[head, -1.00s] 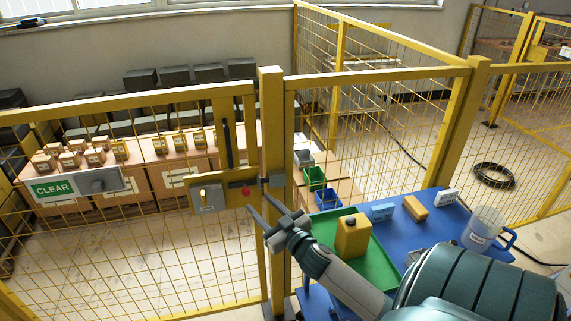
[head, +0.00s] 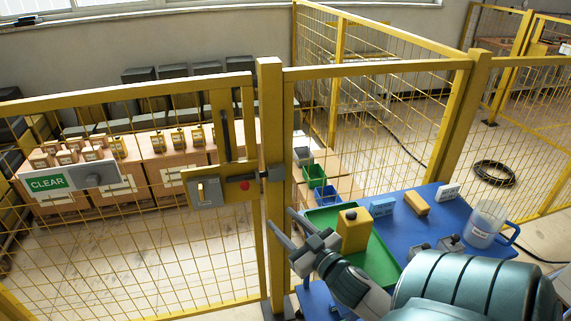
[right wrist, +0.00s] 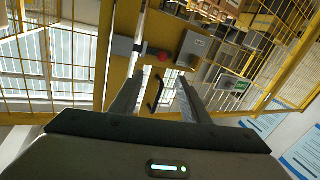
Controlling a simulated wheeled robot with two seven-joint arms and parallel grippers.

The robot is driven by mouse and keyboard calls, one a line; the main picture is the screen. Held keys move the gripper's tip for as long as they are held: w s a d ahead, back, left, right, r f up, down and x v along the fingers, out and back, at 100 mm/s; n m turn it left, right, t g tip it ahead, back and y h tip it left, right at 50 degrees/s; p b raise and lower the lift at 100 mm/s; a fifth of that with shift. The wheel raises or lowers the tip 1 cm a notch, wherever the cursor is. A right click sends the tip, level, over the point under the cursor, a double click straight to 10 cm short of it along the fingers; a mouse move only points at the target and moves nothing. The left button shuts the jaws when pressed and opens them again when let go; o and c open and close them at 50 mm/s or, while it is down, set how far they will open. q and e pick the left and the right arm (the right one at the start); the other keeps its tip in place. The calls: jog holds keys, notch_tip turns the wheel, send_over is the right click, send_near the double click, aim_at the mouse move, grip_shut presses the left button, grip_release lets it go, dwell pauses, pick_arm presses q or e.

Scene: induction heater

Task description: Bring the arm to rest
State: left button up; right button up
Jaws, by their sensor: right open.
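My right gripper (head: 285,228) is in the lower middle of the head view, in front of the yellow gate post and left of the green tray. Its two fingers are apart with nothing between them. In the right wrist view, its fingers (right wrist: 155,100) are spread, and the gate with a black handle (right wrist: 155,92) and a red button (right wrist: 162,56) shows beyond them. In the head view the gate (head: 130,95) carries a latch box (head: 205,192) and a green CLEAR sign (head: 47,183). My left gripper is not in view.
A blue table (head: 405,228) at the right holds a green tray (head: 378,262) with a yellow block (head: 353,230), small signs, a wooden block (head: 417,203) and a clear jug (head: 486,222). Yellow mesh fencing (head: 390,120) stands behind. A black cable coil (head: 494,174) lies on the floor.

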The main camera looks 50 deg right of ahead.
jog(key=shift+f, duration=0.1)
dwell(0.4)
jog(key=s+a+f+g, duration=0.4)
jog(key=f, duration=0.2)
jog(key=s+a+f+g, duration=0.3)
jog(key=s+a+f, duration=0.15)
jog(key=f, duration=0.25)
jog(key=s+a+f+n+g+y, duration=0.1)
jog(key=s+a+f+g+y, duration=0.2)
jog(key=s+a, duration=0.35)
jog(key=s+a+f+n+g, duration=0.1)
jog(key=s+a+f+g, duration=0.25)
jog(key=s+a, duration=0.35)
notch_tip(320, 180, down, 29)
jog(key=s+g, duration=0.2)
jog(key=s+d+f+g, duration=0.1)
jog(key=s+d+f, duration=0.1)
jog(key=s+f, duration=1.4)
jog(key=shift+s+d+n, duration=0.15)
jog(key=shift+s+n, duration=0.25)
